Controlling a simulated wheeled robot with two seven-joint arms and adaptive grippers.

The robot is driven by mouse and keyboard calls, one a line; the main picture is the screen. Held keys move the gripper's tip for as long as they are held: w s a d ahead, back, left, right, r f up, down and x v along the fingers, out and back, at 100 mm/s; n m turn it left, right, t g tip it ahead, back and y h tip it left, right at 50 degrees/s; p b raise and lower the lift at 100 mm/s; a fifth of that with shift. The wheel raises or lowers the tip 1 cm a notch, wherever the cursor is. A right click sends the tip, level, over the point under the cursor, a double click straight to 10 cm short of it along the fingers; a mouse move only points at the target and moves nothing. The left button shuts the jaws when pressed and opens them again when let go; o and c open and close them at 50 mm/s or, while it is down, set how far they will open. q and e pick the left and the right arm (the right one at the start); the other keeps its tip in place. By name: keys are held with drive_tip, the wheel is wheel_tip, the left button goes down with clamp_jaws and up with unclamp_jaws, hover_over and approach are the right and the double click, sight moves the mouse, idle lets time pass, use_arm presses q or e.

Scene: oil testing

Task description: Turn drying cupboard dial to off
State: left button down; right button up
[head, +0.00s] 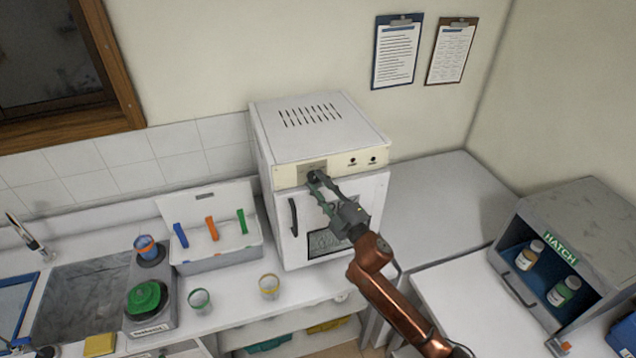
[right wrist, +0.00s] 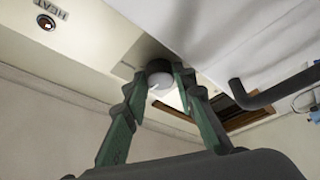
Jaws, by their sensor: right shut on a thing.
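The drying cupboard (head: 320,125) is a white box with a vented top, a cream control strip and a closed front door with a dark handle and window. Its dial (right wrist: 160,76) is a round knob, dark at the base with a pale face, on a grey plate of the strip. My right gripper (head: 317,180) reaches up in front of the door to the dial. In the right wrist view its green fingers (right wrist: 161,78) stand on either side of the dial and are shut on it. The dial's pointer and any off mark cannot be read. My left gripper is not in view.
A red lamp labelled HEAT (right wrist: 45,22) sits on the strip. The cupboard's door handle (head: 293,217) juts out near my right gripper. The counter on the right (head: 435,205) is clear.

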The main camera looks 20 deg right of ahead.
drive_tip(key=o, duration=1.1)
drive_tip(key=shift+o, duration=0.2)
drive_tip(key=v, duration=0.8)
